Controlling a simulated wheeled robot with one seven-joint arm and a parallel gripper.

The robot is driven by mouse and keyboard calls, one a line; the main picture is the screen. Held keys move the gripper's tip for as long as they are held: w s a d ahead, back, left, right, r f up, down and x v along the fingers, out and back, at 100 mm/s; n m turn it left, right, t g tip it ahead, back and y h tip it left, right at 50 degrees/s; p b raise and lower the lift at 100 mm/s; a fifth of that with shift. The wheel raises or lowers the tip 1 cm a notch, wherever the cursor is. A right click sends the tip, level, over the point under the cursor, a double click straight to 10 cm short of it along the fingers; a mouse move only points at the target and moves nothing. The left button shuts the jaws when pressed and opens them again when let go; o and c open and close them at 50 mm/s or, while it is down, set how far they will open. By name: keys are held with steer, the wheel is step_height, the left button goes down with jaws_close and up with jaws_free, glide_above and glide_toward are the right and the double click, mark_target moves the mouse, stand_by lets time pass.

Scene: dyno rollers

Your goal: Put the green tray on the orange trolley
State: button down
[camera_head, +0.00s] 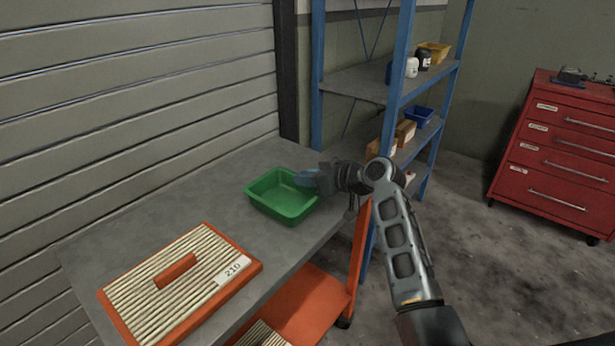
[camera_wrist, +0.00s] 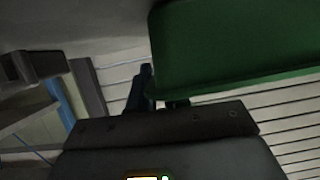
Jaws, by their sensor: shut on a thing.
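The green tray (camera_head: 283,196) is an empty, open rectangular tray over the far part of a grey top (camera_head: 215,200). An orange leg (camera_head: 360,245) and an orange lower shelf (camera_head: 305,305) show below that top; they look like the orange trolley. My gripper (camera_head: 310,178) is shut on the tray's right rim. In the wrist view the tray (camera_wrist: 235,50) fills the upper right, beside my gripper's fingers (camera_wrist: 158,95). I cannot tell whether the tray's bottom touches the grey top. The fingertips are partly hidden by the tray.
A ribbed, orange-framed panel (camera_head: 200,285) with an orange handle and a "210" label lies on the near part of the grey top. A slatted wall (camera_head: 130,90) runs along the left. A blue-framed shelf (camera_head: 360,80) stands behind; a red drawer cabinet (camera_head: 555,150) is at right.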

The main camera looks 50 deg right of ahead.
steer(key=c, duration=1.1)
jaws_free()
steer(key=shift+s, duration=0.1)
steer(key=a+b+v, duration=0.1)
steer(key=v, duration=1.1)
steer(key=shift+m+g+h, duration=0.6)
steer(key=shift+m+h, duration=0.2)
steer(key=shift+h, duration=0.1)
steer(key=s+a+f, duration=0.1)
steer(key=a+f, duration=0.1)
steer(key=s+a+f, duration=0.1)
steer(key=s+f, duration=0.1)
steer(key=f, duration=0.1)
steer(key=s+a+f, duration=0.1)
steer(key=a+f, duration=0.1)
steer(key=f, duration=0.1)
steer(key=shift+s+a+f, duration=0.15)
steer(key=shift+s+a, duration=0.15)
steer(key=s+a+f+h, duration=0.1)
steer(key=s+a+f, duration=0.3)
steer(key=s+a, duration=0.4)
steer(key=s+a+r+t+y, duration=0.1)
steer(key=s+a+r, duration=0.4)
steer(key=s+a, duration=0.2)
steer(key=s+a+r+n+t+y, duration=0.1)
steer(key=s+a+r, duration=0.4)
steer(key=s, duration=0.6)
steer(key=shift+s+a+r, duration=0.2)
steer(key=shift+s+a, duration=0.1)
steer(key=shift+a, duration=0.8)
